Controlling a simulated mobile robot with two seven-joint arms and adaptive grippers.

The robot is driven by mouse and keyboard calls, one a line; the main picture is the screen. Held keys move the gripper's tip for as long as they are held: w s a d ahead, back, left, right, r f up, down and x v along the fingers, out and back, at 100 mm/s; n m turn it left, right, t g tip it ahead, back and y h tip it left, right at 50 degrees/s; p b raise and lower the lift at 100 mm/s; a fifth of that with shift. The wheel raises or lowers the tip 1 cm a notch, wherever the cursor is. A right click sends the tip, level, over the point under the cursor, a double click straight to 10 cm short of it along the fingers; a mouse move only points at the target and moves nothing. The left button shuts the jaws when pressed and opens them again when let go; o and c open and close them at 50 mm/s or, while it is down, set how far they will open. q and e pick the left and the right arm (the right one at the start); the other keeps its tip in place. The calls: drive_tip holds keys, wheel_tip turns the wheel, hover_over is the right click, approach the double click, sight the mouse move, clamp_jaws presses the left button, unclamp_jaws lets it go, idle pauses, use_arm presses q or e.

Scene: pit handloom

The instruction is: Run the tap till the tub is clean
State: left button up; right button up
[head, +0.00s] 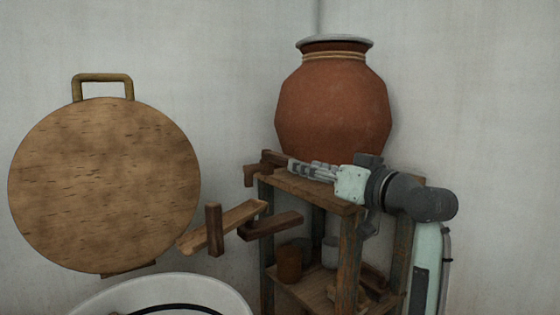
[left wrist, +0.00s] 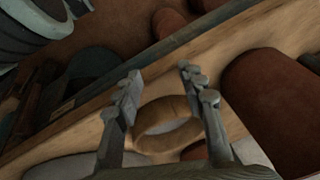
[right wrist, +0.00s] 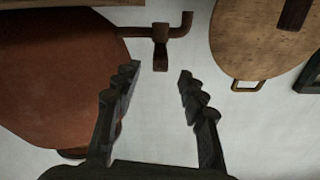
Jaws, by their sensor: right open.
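The dark brown tap (head: 250,175) sits at the left of the stand's top, below the clay pot (head: 332,105). Its downturned spout and side arm show in the right wrist view (right wrist: 160,50). My right gripper (head: 300,170) points left at the tap; in the right wrist view (right wrist: 158,76) it is open and empty, the tap beyond its fingertips. The white tub (head: 215,287) is at the bottom edge, with a dark curved line inside; most of it is cut off. My left gripper (left wrist: 160,75) shows only in its wrist view, fingers apart, with a wooden ring (left wrist: 165,137) behind them.
The wooden stand (head: 310,190) holds cups and small items on its lower shelf. A wooden plank (head: 235,222) and dark wooden pieces (head: 270,226) jut out left of the stand. A round wooden board (head: 105,185) with a handle is against the wall.

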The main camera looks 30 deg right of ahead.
sight(278, 159)
use_arm(q)
drive_tip(key=shift+w+d+r+t+b, duration=0.2)
drive_tip(key=shift+w+d+r+t, duration=0.15)
drive_tip(key=shift+w+d, duration=0.2)
drive_tip(key=shift+w+d+r+t+b, duration=0.2)
drive_tip(key=shift+w+d+t, duration=0.2)
drive_tip(key=shift+w+t, duration=0.1)
use_arm(e)
drive_tip(key=w, duration=0.4)
drive_tip(key=w+a, duration=0.1)
drive_tip(key=w, duration=0.1)
use_arm(q)
drive_tip(key=shift+w+d+r+h, duration=0.1)
drive_tip(key=shift+w+d+h, duration=0.15)
drive_tip(key=shift+w+h, duration=0.1)
use_arm(e)
drive_tip(key=shift+w, duration=0.4)
drive_tip(key=shift+c, duration=0.4)
clamp_jaws()
